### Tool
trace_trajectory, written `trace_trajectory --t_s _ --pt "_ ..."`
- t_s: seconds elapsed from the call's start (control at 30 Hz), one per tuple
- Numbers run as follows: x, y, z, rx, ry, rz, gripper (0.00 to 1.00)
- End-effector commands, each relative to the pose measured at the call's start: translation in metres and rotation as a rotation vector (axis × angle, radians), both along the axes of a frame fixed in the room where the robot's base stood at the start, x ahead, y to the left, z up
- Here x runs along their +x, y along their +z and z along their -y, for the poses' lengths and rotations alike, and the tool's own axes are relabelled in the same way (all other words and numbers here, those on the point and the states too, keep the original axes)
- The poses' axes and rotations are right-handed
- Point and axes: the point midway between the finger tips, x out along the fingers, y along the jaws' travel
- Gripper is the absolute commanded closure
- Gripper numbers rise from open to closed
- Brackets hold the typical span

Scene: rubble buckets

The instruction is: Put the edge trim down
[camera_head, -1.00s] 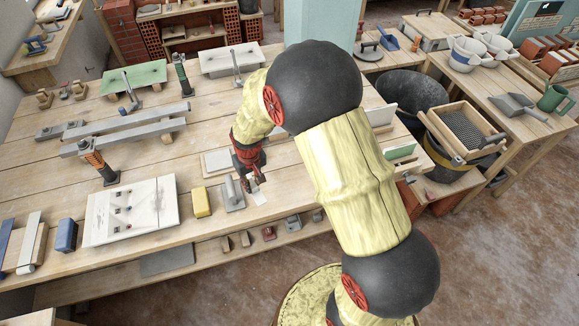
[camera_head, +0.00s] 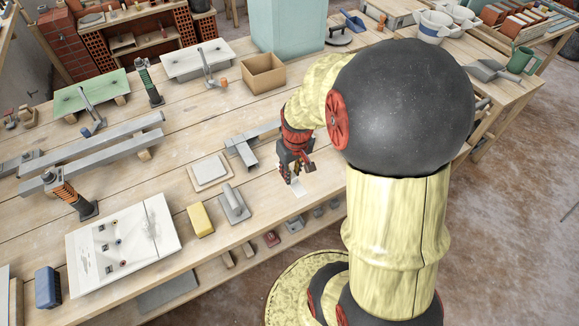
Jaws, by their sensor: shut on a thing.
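My gripper (camera_head: 292,176) is low over the near right part of the workbench, pointing down. It is shut on a small pale piece, which I take to be the edge trim (camera_head: 301,191); this shows just below and right of the fingertips. The fingers hide part of it. I cannot tell whether it touches the bench top. The gripper stands right of a grey-handled float (camera_head: 234,204) and a pale square slab (camera_head: 209,172).
The wooden workbench (camera_head: 180,180) holds a grey metal profile (camera_head: 241,150) left of my gripper, a cardboard box (camera_head: 262,73) behind, a yellow sponge (camera_head: 200,220) and a white panel (camera_head: 122,243).

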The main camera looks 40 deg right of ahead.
Motion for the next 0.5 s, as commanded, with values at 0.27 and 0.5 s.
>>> trace_trajectory --t_s 0.27,0.5 --pt "0.038 -0.037 0.046 0.003 -0.002 -0.003 1.0" --pt "0.056 -0.069 0.067 0.002 -0.002 -0.002 1.0"
